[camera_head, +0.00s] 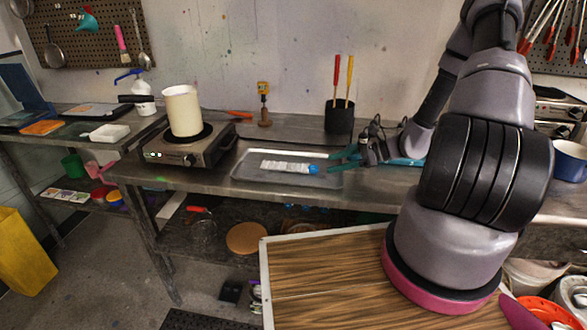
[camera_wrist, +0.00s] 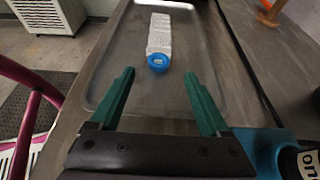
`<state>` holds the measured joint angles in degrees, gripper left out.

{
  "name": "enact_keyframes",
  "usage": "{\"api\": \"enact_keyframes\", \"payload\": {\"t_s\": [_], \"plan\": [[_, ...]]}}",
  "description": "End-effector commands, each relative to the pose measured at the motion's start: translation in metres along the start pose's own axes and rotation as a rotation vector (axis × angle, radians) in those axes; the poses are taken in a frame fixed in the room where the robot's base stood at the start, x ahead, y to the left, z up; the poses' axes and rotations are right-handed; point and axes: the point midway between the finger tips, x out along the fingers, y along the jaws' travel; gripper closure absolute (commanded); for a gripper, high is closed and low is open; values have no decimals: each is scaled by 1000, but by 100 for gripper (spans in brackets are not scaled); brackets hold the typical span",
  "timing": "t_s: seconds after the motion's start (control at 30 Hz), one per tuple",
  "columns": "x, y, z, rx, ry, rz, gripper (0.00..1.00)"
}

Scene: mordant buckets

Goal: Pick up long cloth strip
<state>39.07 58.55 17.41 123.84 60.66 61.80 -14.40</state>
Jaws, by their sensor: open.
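The long cloth strip (camera_head: 286,166) looks like a narrow white piece with a round blue end. It lies in a shallow metal tray (camera_head: 245,172) on the steel bench. In the wrist view the strip (camera_wrist: 160,36) runs away from me, its blue end nearest, just beyond and between my fingertips. My gripper (camera_head: 345,159) has green fingers and is to the right of the strip in the head view. It also shows in the wrist view (camera_wrist: 160,75), with its fingers spread and nothing between them. Whether the fingertips are above the tray floor or touching it is unclear.
A hot plate (camera_head: 192,148) with a cream pot (camera_head: 183,110) stands left of the tray. A black holder (camera_head: 339,118) with red and yellow handles stands behind my gripper. A small wooden-based yellow item (camera_head: 264,102) stands behind the tray. The tray around the strip is clear.

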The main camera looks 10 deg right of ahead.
Motion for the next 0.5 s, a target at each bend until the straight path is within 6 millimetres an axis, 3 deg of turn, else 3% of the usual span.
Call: {"api": "enact_keyframes", "payload": {"t_s": [0.23,0.5], "plan": [[37,3,-1,1,-1,3,20],[42,2,-2,-1,1,1,20]]}}
